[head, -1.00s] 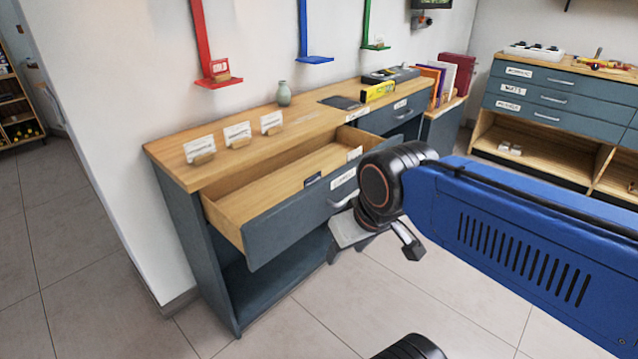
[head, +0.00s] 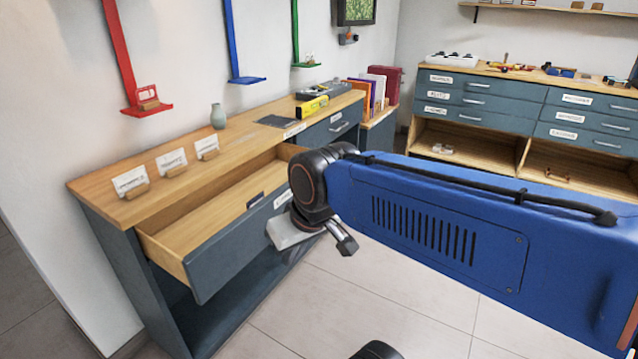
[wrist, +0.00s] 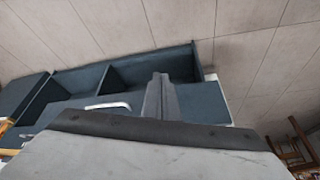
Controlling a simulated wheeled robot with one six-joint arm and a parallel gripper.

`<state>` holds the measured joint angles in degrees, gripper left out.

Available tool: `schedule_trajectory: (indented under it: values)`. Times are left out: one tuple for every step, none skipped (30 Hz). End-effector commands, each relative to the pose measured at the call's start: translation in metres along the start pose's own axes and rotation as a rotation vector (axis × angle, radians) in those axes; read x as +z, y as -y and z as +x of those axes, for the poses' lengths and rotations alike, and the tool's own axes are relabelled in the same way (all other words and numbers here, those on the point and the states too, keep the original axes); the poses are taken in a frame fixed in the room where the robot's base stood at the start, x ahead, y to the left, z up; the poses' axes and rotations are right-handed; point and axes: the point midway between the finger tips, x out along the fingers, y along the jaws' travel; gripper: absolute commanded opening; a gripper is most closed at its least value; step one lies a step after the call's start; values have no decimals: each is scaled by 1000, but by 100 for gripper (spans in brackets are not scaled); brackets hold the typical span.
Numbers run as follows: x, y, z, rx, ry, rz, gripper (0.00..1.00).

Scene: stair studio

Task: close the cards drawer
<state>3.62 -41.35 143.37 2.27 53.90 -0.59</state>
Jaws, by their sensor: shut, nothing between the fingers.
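A wide dark blue-grey drawer (head: 225,262) stands well open from a wood-topped cabinet (head: 90,186) in the head view. Whether the fingers touch the drawer front is hidden in the head view.
Card holders (head: 172,162) and a vase (head: 218,116) stand on the cabinet top. A second drawer (head: 330,132) farther right is shut. Another drawer cabinet (head: 480,100) stands at the back. The tiled floor (head: 400,315) before the open drawer is clear.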

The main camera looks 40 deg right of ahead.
Motion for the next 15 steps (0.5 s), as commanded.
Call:
schedule_trajectory:
  values:
    - [-14, -5, 1, 0, -1, 40, 0]
    - [-22, -9, 2, 0, -3, 64, 0]
    - [-33, -14, 3, -2, -8, 98, 0]
    - [-43, -18, 4, -3, -13, 122, 0]
    - [-51, -23, 4, -4, -16, 147, 0]
    - [-62, -30, 6, -5, -22, 180, 0]
    - [-71, -35, 7, -6, -27, 205, 0]
    - [-80, -41, 8, -6, -33, 229, 0]
    - [-91, -49, 9, -7, -39, 262, 0]
    - [-99, -56, 11, -6, -44, 287, 0]
    - [-107, -64, 12, -6, -51, 312, 0]
    - [-118, -74, 14, -6, -59, 346, 0]
    - [-125, -82, 15, -5, -65, 371, 0]
    - [-132, -91, 17, -4, -72, 398, 0]
    - [-142, -103, 19, -2, -81, 431, 0]
